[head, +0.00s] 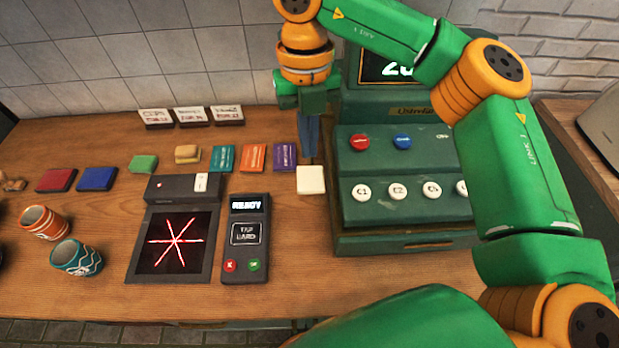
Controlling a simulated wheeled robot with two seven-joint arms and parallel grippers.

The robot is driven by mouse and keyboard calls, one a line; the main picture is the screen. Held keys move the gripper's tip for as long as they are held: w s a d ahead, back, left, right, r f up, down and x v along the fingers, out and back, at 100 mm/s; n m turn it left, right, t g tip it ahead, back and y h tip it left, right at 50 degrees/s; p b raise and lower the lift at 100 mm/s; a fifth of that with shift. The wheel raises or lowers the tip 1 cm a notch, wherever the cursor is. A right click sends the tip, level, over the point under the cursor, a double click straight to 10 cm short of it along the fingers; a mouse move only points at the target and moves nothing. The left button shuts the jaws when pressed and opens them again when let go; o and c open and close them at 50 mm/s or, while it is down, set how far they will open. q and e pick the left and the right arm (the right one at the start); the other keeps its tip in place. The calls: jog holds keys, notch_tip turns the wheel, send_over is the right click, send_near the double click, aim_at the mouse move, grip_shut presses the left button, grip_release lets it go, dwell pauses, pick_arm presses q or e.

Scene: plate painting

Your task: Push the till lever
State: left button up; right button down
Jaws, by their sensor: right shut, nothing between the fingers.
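The green till (360,240) stands on the right half of the wooden counter, with a lit display partly covered by my right arm. Its front has a red key, a blue key and a row of round white keys. My right gripper (311,152) points down at the till's left side, shut and empty. A cream block (311,180) shows just below the fingertips, beside the till; I cannot tell if it belongs to a lever. No lever is clearly visible, and my gripper and arm cover part of that side. My left gripper is out of view.
A card reader (231,270) and a scanner with red lines (140,262) lie left of the till. Two cups (78,262), coloured blocks (97,179), small packets (253,158) and label cards (193,116) are further left and back. The front counter strip is mostly clear.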

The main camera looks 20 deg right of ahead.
aim_at(310, 177)
jog(key=f+b, duration=0.2)
jog(key=s+f+b, duration=0.1)
jog(key=f, duration=0.1)
jog(key=shift+f+b, duration=0.4)
jog(key=shift+w, duration=0.15)
notch_tip(310, 177, down, 4)
jog(key=b, duration=0.3)
jog(key=shift+r, duration=0.15)
jog(key=w+r+p, duration=0.1)
jog(key=w+p, duration=0.1)
jog(key=p, duration=0.2)
jog(key=shift+r, duration=0.4)
notch_tip(310, 177, up, 6)
jog(key=w, duration=0.1)
jog(key=shift+w+r+b, duration=0.15)
jog(key=shift+w+b, duration=0.05)
jog(key=shift+b, duration=0.25)
